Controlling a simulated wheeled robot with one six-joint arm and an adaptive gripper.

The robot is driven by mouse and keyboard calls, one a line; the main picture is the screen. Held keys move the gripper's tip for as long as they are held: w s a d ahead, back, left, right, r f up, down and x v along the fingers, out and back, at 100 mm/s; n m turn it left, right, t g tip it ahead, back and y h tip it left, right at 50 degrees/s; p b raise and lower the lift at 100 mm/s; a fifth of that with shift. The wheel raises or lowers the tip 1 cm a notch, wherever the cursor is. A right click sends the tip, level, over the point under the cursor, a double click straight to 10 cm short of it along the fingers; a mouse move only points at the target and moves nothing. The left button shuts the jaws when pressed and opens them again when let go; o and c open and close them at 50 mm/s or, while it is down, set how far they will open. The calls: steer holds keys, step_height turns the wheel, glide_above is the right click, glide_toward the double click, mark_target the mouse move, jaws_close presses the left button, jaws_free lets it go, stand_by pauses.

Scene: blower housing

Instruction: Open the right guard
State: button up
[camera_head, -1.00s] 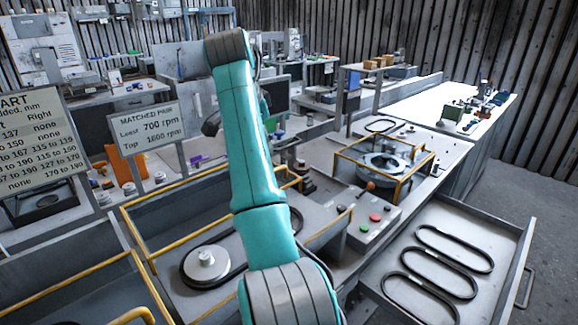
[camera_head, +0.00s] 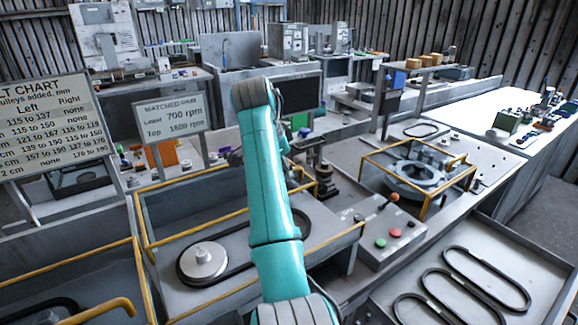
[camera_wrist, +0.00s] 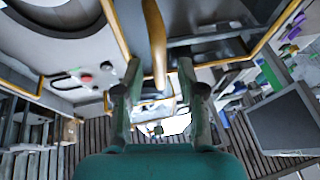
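The guard (camera_head: 250,282) in the middle of the head view is a yellow-edged frame around a belt and a pale pulley (camera_head: 203,260); it looks closed. I take it as the right guard, since another yellow-railed guard (camera_head: 70,254) stands at lower left. In the wrist view my gripper (camera_wrist: 159,67) has its two fingers spread apart. A yellow bar (camera_wrist: 155,40), like a guard handle, runs down between them; I see no finger closed on it. My arm hides the gripper's fingers and part of the guard in the head view.
A control box (camera_head: 390,236) with red and green buttons stands right of the guard. Farther right is another yellow-railed unit (camera_head: 415,170). A monitor (camera_head: 297,95) stands behind my arm.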

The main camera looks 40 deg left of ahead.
jaws_close()
